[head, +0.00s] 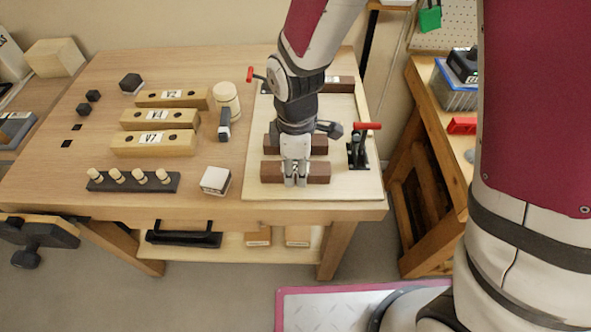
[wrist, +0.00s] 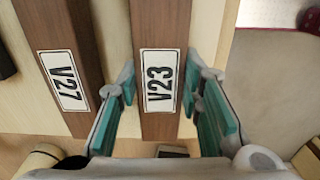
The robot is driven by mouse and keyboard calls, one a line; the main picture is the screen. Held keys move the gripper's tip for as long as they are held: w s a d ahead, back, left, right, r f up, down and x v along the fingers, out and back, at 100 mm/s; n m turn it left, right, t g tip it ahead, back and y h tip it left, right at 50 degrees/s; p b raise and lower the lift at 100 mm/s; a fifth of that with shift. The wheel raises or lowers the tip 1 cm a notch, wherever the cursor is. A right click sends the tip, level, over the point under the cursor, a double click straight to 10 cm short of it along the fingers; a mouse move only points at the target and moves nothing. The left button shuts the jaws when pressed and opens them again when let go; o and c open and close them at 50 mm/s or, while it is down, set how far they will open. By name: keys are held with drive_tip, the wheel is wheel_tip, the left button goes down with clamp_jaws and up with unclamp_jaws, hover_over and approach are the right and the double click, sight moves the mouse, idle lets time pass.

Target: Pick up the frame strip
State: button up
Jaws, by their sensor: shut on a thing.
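A dark brown frame strip labelled V23 (wrist: 160,125) lies between the teal pads of my gripper (wrist: 160,86) in the wrist view. In the head view it is the front brown strip (head: 320,173) on the light board, with my gripper (head: 295,182) over its middle, pointing down. My gripper is shut on this strip. The strip looks level and at or very near the board; I cannot tell if there is a gap. A second brown strip labelled V27 (wrist: 65,82) lies parallel beside it. My gripper hides part of each strip in the head view.
The light board (head: 255,188) carries a black toggle clamp with a red handle (head: 358,150) at right and another brown strip (head: 340,84) at the back. Left are wooden blocks (head: 155,143), a peg rack (head: 130,181) and a white-topped block (head: 215,180). The bench front is clear.

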sight(295, 167)
drive_tip(key=shift+r, duration=0.55)
wheel_tip(295, 167, up, 2)
drive_tip(key=shift+r, duration=0.1)
drive_tip(key=s+d+r+p, duration=0.1)
drive_tip(key=s+d+p, duration=0.1)
drive_tip(key=s, duration=0.8)
drive_tip(key=shift+d+r, duration=0.35)
drive_tip(key=shift+d, duration=0.35)
drive_tip(key=p, duration=0.3)
drive_tip(key=shift+s+r, duration=0.2)
